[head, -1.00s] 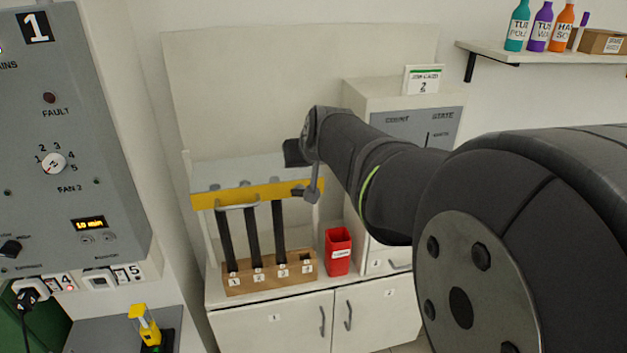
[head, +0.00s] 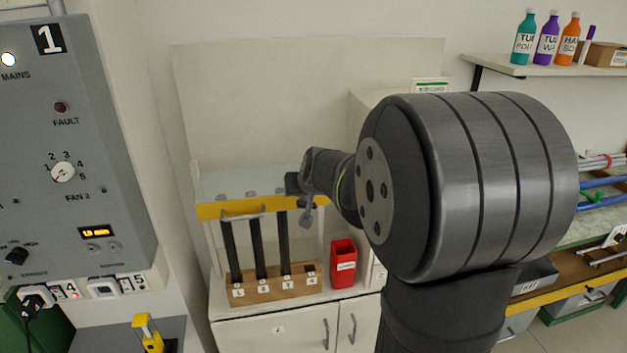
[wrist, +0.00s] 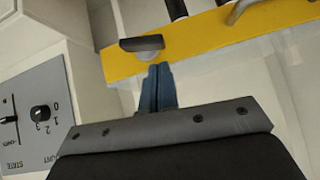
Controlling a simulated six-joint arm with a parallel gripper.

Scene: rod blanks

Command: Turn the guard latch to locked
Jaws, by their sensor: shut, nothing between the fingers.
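The guard is a clear panel with a yellow bar (head: 235,209) along its lower edge, in front of three dark rods. The guard latch shows in the wrist view as a dark handle (wrist: 142,43) on the yellow bar (wrist: 185,38), lying roughly along the bar. My gripper (wrist: 158,66) is shut and empty, its blue fingers together. The fingertips are right beside the latch handle; I cannot tell whether they touch it.
A wooden rack (head: 262,291) holds the rods on a white cabinet (head: 280,330). A red bin (head: 343,264) stands right of it. A grey COUNT/STATE panel (wrist: 30,115) shows in the wrist view. A grey control box (head: 95,150) is at the left.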

